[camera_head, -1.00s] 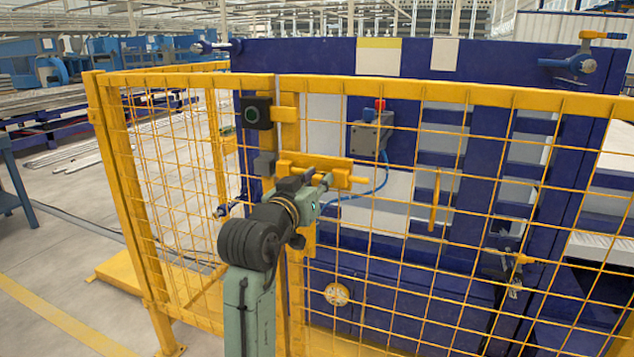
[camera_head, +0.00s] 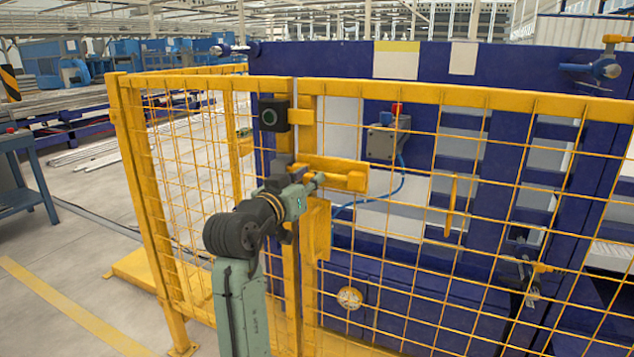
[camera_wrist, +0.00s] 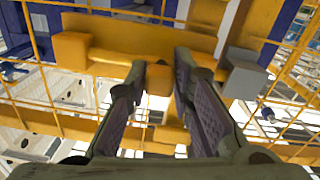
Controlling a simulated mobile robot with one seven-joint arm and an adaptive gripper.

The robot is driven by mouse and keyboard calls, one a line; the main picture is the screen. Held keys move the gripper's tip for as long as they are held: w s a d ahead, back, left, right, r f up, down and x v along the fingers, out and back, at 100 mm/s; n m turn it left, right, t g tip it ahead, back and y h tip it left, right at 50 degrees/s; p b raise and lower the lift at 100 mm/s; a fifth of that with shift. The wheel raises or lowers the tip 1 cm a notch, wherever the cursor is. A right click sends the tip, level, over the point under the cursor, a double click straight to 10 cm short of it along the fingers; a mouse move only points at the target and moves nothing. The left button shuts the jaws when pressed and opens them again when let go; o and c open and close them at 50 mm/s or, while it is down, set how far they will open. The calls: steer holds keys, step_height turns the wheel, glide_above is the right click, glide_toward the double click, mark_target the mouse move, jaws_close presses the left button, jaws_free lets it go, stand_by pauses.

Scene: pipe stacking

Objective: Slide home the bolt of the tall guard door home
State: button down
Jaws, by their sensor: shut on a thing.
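The tall guard door (camera_head: 455,97) is a yellow framed mesh panel and stands in line with the fence post at its left. Its bolt (camera_head: 354,182) is a yellow bar lying level along a yellow plate (camera_head: 335,166) near the door's left edge. My gripper (camera_head: 318,179) reaches the bolt from the front. In the wrist view my gripper (camera_wrist: 160,76) has its two fingers on either side of the bolt's small yellow knob (camera_wrist: 158,79). A grey block (camera_wrist: 243,73) sits beside the plate's end. My arm hides the bolt's left tip in the head view.
A black box with a green ring (camera_head: 273,113) is above the bolt. A grey box with a red button (camera_head: 388,137) hangs behind the mesh. The blue machine (camera_head: 480,60) stands behind the door. Floor is open at left, near a blue table (camera_head: 22,185).

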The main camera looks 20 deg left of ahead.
steer(key=shift+a, duration=0.25)
steer(key=c, duration=1.4)
jaws_free()
steer(key=shift+a, duration=0.1)
steer(key=shift+o, duration=0.2)
steer(key=s, duration=1.2)
steer(key=shift+a, duration=0.3)
